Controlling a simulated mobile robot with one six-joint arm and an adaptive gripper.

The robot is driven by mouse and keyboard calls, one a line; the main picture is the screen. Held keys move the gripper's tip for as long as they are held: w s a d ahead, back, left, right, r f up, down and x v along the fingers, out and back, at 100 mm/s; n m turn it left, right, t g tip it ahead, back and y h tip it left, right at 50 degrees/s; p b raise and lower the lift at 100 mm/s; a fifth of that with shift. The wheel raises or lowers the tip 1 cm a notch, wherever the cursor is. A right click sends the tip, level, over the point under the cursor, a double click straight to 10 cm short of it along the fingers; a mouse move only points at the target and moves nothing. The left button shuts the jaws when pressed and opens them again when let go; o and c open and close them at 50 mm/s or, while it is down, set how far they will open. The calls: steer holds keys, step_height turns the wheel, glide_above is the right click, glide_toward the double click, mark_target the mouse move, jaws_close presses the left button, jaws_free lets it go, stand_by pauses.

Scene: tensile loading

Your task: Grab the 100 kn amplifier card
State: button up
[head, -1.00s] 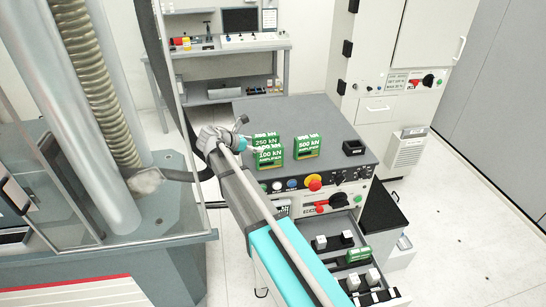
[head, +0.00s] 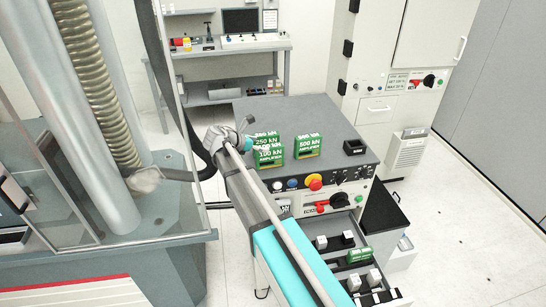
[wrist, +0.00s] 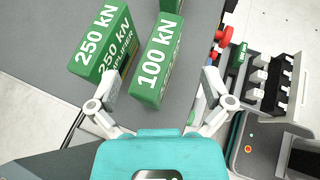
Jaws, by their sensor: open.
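The green 100 kN amplifier card (head: 270,157) stands on the grey cabinet top (head: 335,133), at the front of the left group of cards. In the wrist view the 100 kN card (wrist: 157,62) lies ahead of my gripper (wrist: 160,95), between the lines of its two fingers. My gripper is open and empty. In the head view my gripper (head: 252,145) is at the left of the cards, and my arm hides part of the cabinet front. The 250 kN card (wrist: 100,40) stands just left of the 100 kN card, close to my left finger.
A small black box (head: 354,147) sits further right. A red knob (head: 315,182) and switches line the cabinet front. An open drawer (head: 345,240) holds a green card and connectors.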

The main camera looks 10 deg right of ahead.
mark_target(270, 146)
steer(key=shift+w+d+f+b, duration=0.25)
steer(key=shift+d+f+b, duration=0.35)
steer(key=shift+f, duration=0.05)
steer(key=shift+w+d+f+b, duration=0.25)
steer(key=shift+d+f+b, duration=0.3)
steer(key=shift+f, duration=0.05)
steer(key=shift+b+x, duration=0.3)
steer(key=shift+x, duration=0.6)
steer(key=shift+d+r, duration=0.1)
steer(key=shift+r, duration=0.1)
jaws_close()
